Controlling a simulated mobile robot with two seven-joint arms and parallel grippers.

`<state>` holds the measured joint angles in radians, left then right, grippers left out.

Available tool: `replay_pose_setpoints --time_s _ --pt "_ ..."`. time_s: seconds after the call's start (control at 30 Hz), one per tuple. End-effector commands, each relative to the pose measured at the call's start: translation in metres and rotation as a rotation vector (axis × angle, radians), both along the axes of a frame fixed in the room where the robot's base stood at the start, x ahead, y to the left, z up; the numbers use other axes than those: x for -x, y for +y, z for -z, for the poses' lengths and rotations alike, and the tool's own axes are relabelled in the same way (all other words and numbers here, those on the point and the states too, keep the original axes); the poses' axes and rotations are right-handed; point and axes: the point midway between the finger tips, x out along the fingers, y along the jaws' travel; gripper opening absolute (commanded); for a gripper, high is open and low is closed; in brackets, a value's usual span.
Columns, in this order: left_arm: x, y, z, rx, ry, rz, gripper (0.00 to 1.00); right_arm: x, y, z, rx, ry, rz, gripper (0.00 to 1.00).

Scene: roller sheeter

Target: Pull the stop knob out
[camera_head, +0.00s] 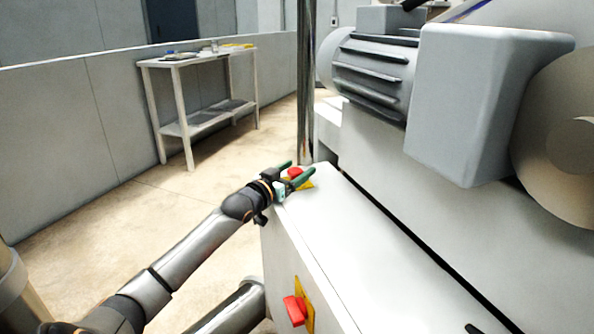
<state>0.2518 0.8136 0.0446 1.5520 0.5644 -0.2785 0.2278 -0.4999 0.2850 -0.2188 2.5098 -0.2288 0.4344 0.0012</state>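The red stop knob (294,173) sits with a yellow base (306,184) on the far end of the white machine housing's top. My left gripper (302,167) is at the knob. Its two green fingers are spread apart, one on each side of the knob in the picture. I cannot tell whether either finger touches it. The gripper partly hides the knob and its yellow base. My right gripper is not in view.
A red switch on a yellow plate (307,305) is on the housing's near side face. A grey motor (372,72) and a large grey cover (475,100) stand to the right. A table (185,62) stands at the back left, with open floor before it.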

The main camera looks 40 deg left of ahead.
Motion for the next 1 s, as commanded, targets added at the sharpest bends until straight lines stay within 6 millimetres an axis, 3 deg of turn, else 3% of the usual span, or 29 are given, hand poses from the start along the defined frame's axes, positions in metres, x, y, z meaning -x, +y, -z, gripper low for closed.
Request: replay_pose_setpoints --time_s 0.07,0.67,1.0 --pt "0.0 0.0 0.0001 0.0 0.0 0.0 0.67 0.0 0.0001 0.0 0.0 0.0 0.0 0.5" --pt "0.0 -0.0002 0.0004 0.0 0.0 0.0 0.0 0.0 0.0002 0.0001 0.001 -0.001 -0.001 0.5" --pt "-0.0001 -0.0003 0.0005 0.001 0.0 0.0 0.0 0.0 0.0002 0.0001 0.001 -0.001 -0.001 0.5"
